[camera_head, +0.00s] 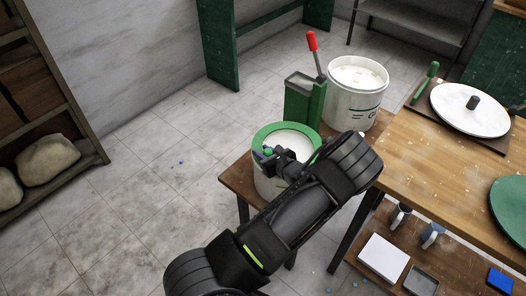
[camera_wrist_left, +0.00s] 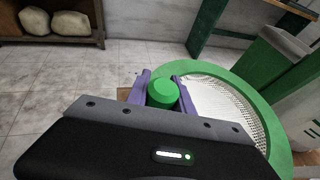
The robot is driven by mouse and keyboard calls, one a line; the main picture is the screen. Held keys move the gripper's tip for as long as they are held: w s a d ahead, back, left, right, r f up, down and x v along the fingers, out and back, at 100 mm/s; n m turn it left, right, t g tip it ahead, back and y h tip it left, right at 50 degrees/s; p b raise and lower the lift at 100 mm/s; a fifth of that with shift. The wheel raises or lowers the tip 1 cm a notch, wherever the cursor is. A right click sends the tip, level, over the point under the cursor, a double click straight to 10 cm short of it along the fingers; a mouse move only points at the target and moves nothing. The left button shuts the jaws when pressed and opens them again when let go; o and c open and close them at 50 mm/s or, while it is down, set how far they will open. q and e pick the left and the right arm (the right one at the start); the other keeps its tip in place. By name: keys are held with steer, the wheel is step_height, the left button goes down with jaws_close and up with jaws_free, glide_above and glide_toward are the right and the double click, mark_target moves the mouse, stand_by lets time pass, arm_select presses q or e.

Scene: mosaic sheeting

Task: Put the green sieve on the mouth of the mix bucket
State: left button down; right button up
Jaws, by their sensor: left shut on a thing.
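The green sieve (camera_head: 270,130) is a wide green ring with pale mesh. It lies level over the mouth of the white mix bucket (camera_head: 268,187), which stands on a low wooden stand. I cannot tell whether the ring touches the rim or hovers just above it. My left gripper (camera_head: 267,154) is shut on the sieve's green handle at the left of the ring. In the left wrist view the gripper's purple fingers (camera_wrist_left: 161,88) flank the rounded handle end, and the sieve ring (camera_wrist_left: 250,88) spreads to the right. My arm hides the bucket's right part. My right gripper is not in view.
A green box-like tool with a red-tipped lever (camera_head: 312,42) and a larger white bucket (camera_head: 352,105) stand close behind. A wooden workbench (camera_head: 420,150) fills the right, with a white disc (camera_head: 455,105) and a green disc (camera_head: 510,205). The floor at left is mostly clear.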

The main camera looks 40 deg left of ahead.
arm_select(q)
steer(key=shift+f, duration=0.15)
steer(key=c, duration=1.1)
jaws_free()
steer(key=shift+r, duration=0.3)
steer(key=shift+s+d, duration=0.1)
steer(key=shift+d, duration=0.25)
steer(key=b+v, duration=0.1)
steer(key=v, duration=1)
steer(key=shift+b, duration=0.35)
steer(key=shift+d, duration=0.1)
